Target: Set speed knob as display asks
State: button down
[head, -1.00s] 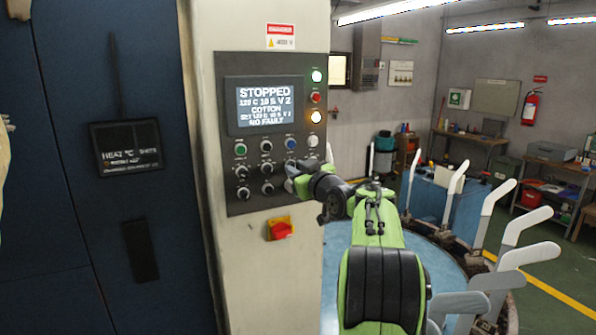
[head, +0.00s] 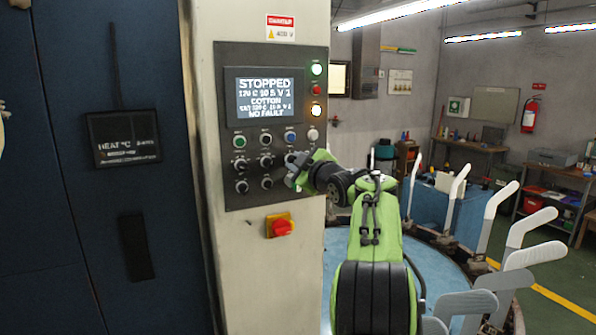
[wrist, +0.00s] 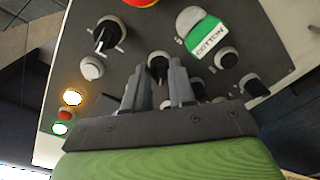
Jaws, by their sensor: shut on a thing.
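The display (head: 265,97) on the grey control panel (head: 232,205) reads STOPPED, a line like "120 C 10 S V 1", COTTON, a small blurred set line, and NO FAULT. My gripper (head: 294,172) is at the panel's lower right and covers part of the knob rows. In the wrist view, my gripper (wrist: 157,76) has its two fingers on either side of a small black knob (wrist: 158,67), shut on it. Which label belongs to this knob cannot be read. Other black knobs (head: 240,165) sit to its left in the head view.
A red emergency stop (head: 282,228) on a yellow plate is below the panel. Green, blue and white buttons (head: 291,137) are above the knobs. A COTTON tag (wrist: 208,37) shows close to the fingers. A ring of pale sock boards (head: 500,197) stands at right.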

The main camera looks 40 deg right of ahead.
jog(key=shift+f+n+b, duration=0.1)
jog(key=shift+n+b, duration=0.3)
jog(key=shift+n, duration=0.7)
jog(key=c, duration=0.9)
grip_release()
jog(key=shift+c, duration=0.2)
jog(key=b+v, duration=0.4)
jog(key=v, duration=1.1)
jog(key=shift+s, duration=0.35)
jog(key=shift+a, duration=0.15)
